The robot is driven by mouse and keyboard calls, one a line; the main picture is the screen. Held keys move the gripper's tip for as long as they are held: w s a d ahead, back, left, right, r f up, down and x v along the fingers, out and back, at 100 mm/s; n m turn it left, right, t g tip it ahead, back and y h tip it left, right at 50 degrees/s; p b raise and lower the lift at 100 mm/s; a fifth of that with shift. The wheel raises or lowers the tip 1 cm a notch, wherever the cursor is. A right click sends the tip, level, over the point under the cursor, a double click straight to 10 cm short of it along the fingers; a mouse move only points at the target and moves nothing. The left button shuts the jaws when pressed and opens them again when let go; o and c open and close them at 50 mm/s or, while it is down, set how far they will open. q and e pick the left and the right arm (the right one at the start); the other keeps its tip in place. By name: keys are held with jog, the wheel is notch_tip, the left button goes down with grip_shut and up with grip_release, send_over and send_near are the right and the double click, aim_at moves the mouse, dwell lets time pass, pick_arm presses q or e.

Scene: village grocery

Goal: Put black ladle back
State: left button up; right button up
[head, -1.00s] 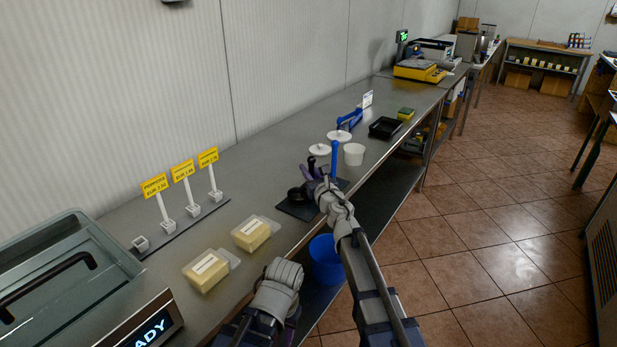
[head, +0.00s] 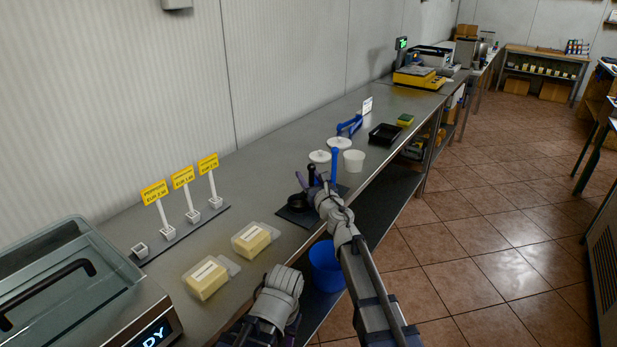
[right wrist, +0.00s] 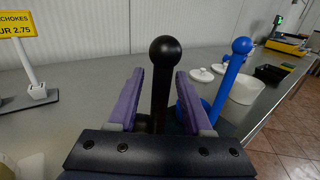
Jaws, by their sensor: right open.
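The black ladle (head: 311,169) stands upright, its ball-topped handle rising from a dark stand on the counter. In the right wrist view its black handle (right wrist: 160,75) is in the gap between my purple fingers. My right gripper (right wrist: 158,100) is open around the handle, with a gap visible on both sides. In the head view my right gripper (head: 312,186) is at the stand and partly covers it. The lower part of the ladle is hidden. My left arm shows low in the head view, but its fingers do not.
A blue ladle (head: 334,164) stands close on the right, just outside my right finger in the right wrist view (right wrist: 228,80). Behind are white lids (head: 319,156) and a white tub (head: 353,161). Two cheese packs (head: 207,278) lie nearer. A blue bucket (head: 325,264) is below the counter edge.

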jog(key=v, duration=1.2)
jog(key=shift+r, duration=0.1)
jog(key=s+d+f+m+g+h, duration=0.3)
jog(key=d+f+m+h, duration=0.15)
jog(key=m, duration=0.75)
jog(key=s+d+f+m+g+h, duration=0.35)
jog(key=f+m+h, duration=0.25)
jog(key=m, duration=0.6)
jog(key=s+a+f+m+g+y, duration=0.1)
jog(key=s+a+f+m+g, duration=0.1)
jog(key=s, duration=0.5)
jog(key=s+a+f+m+g+y, duration=0.1)
jog(key=s+a+f+m+g, duration=0.2)
jog(key=s+f+m+g, duration=0.2)
jog(key=s+a+f+m+g+y, duration=0.1)
jog(key=s+a+f+m+g, duration=0.2)
jog(key=s, duration=0.6)
jog(key=shift+s+f+m+g, duration=0.35)
jog(key=shift+f+m+g, duration=0.1)
jog(key=shift+f+m, duration=0.45)
